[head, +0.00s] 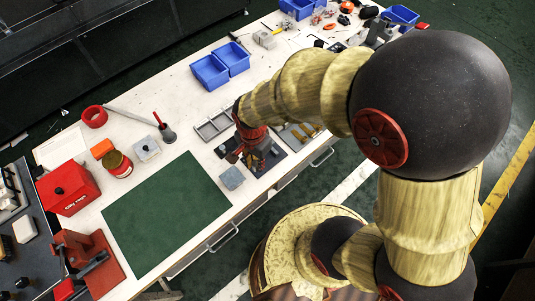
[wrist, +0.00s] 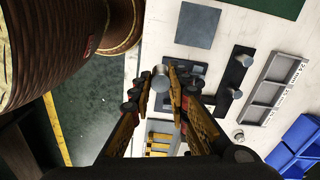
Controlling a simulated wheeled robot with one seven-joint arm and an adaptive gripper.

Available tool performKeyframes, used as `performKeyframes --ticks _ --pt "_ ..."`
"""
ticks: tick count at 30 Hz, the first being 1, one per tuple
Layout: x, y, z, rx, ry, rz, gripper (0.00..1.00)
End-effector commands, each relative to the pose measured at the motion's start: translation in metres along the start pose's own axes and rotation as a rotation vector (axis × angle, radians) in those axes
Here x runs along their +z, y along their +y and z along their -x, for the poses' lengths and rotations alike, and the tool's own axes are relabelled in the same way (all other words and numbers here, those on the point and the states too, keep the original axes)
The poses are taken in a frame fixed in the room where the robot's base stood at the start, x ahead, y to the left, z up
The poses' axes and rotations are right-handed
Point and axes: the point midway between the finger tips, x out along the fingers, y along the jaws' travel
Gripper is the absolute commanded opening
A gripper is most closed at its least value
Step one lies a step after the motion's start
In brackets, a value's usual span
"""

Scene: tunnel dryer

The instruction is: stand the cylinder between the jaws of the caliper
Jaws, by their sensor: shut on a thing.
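My gripper (head: 252,156) is low over the right-hand edge of the workbench. In the wrist view my gripper (wrist: 163,84) is shut on a small grey cylinder (wrist: 160,77), whose round end shows between the fingertips. A dark flat piece with grey parts (wrist: 192,72) lies beyond the fingers, partly covered by the right finger; it may be the caliper, but its jaws cannot be made out. Beside it a dark strip (wrist: 231,83) carries grey round pegs. In the head view my arm and gripper hide most of this spot.
A green mat (head: 166,213) leaves clear room. A small round piece (wrist: 239,135) stands near the tray.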

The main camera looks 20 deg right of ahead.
Motion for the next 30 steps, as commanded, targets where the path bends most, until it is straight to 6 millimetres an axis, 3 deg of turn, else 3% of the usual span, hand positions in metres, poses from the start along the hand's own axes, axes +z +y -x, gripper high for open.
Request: performKeyframes --ticks 7,12,23,30 --pt "-0.055 -0.017 -0.029 0.002 -0.001 -0.006 0.0" --pt "-0.075 -0.025 -0.059 0.002 -0.001 -0.004 0.0" --pt "-0.094 -0.031 -0.081 0.001 0.0 -0.002 0.0" --pt "-0.096 -0.032 -0.113 0.001 -0.001 -0.001 0.0"
